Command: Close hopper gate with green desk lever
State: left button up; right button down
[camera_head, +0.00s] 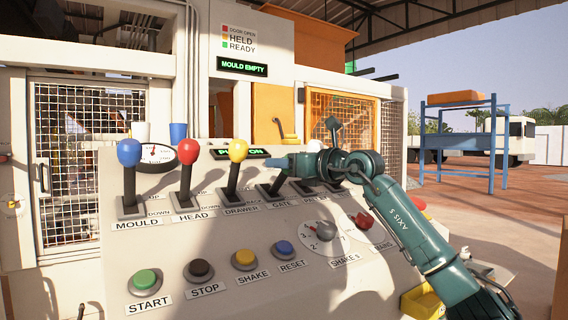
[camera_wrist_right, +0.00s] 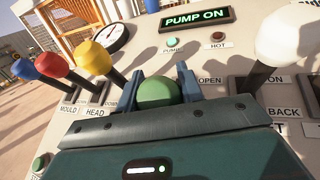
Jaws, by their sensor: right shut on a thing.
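The green gate lever stands on the sloped desk, above the GATE label (camera_head: 278,204) in the head view. Its green knob (camera_wrist_right: 158,93) shows in the wrist view between my right gripper's two blue fingers (camera_wrist_right: 160,86). My right gripper (camera_head: 270,163) is shut on this knob. In the head view the gripper hides the knob, and only the lower part of the dark stem (camera_head: 279,183) shows, leaning. The word OPEN (camera_wrist_right: 210,80) shows just right of the fingers in the wrist view. The hopper gate itself cannot be made out. My left gripper is not in view.
Blue (camera_head: 129,152), red (camera_head: 188,149) and yellow (camera_head: 238,150) lever knobs stand left of the gripper. A white knob (camera_wrist_right: 291,36) is close on its right in the wrist view. Buttons, including START (camera_head: 145,282), line the desk's lower part. A display (camera_wrist_right: 195,19) reads PUMP ON.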

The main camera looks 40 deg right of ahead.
jog(key=shift+w+r+g+p, duration=0.5)
jog(key=shift+r+p, duration=0.3)
jog(key=shift+p, duration=1.4)
jog(key=w+g+p, duration=0.1)
jog(key=p, duration=0.3)
jog(key=shift+d+r+m, duration=0.15)
jog(key=shift+r+m, duration=0.15)
jog(key=shift+r, duration=0.1)
jog(key=p, duration=0.2)
jog(key=shift+w+r+g+p, duration=0.15)
jog(key=shift+w+g+p, duration=0.25)
jog(key=shift+w+d+p, duration=0.1)
jog(key=shift+w+p, duration=0.35)
jog(key=shift+p, duration=0.05)
jog(key=shift+w, duration=0.35)
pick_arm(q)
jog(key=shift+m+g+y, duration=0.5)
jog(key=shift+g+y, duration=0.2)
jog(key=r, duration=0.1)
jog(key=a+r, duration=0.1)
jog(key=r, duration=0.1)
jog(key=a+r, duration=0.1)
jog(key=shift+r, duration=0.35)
pick_arm(e)
jog(key=c, duration=0.9)
grip_release()
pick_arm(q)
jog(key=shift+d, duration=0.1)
